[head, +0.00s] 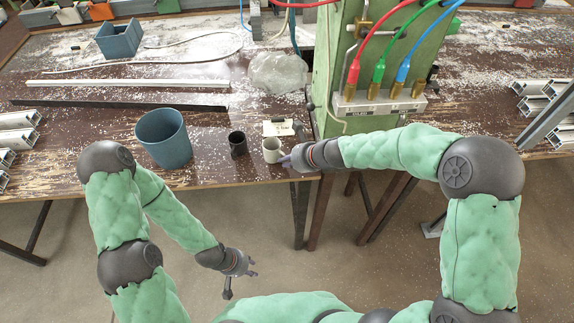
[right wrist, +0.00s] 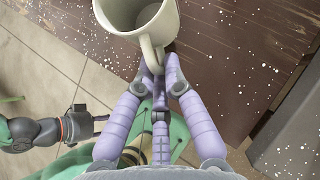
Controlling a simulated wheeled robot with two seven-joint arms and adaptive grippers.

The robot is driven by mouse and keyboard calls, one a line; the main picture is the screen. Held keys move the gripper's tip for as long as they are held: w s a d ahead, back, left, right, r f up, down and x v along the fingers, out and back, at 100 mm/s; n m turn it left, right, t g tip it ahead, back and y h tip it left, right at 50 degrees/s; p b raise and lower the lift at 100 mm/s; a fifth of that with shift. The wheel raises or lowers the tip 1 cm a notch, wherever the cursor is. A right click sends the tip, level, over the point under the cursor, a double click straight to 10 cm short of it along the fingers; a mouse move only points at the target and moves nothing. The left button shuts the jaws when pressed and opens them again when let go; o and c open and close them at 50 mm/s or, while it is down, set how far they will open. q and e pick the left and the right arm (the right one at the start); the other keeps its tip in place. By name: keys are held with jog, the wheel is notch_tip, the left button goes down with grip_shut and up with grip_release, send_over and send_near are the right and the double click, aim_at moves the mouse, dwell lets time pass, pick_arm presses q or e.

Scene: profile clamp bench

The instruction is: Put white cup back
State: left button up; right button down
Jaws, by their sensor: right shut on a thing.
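The white cup (head: 271,150) is upright at the front edge of the bench, right of a dark cup. My right gripper (head: 287,159) reaches it from the right. In the right wrist view, the gripper (right wrist: 162,75) is shut on the handle of the white cup (right wrist: 138,18); the cup's open rim faces the camera. Whether the cup's base touches the bench I cannot tell. My left gripper (head: 240,277) hangs low in front of the bench, away from everything, its fingers apart and empty.
A black cup (head: 237,143) stands just left of the white cup, and a blue-grey bin (head: 164,138) further left. A small card-like block (head: 279,128) lies behind the cup. A green machine housing (head: 352,60) with hoses stands close at right. Aluminium profiles (head: 127,83) lie behind.

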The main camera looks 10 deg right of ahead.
jog(key=shift+f, duration=0.5)
jog(key=shift+r, duration=0.1)
jog(key=c, duration=1.7)
grip_release()
jog(key=shift+f, duration=0.2)
jog(key=o, duration=0.4)
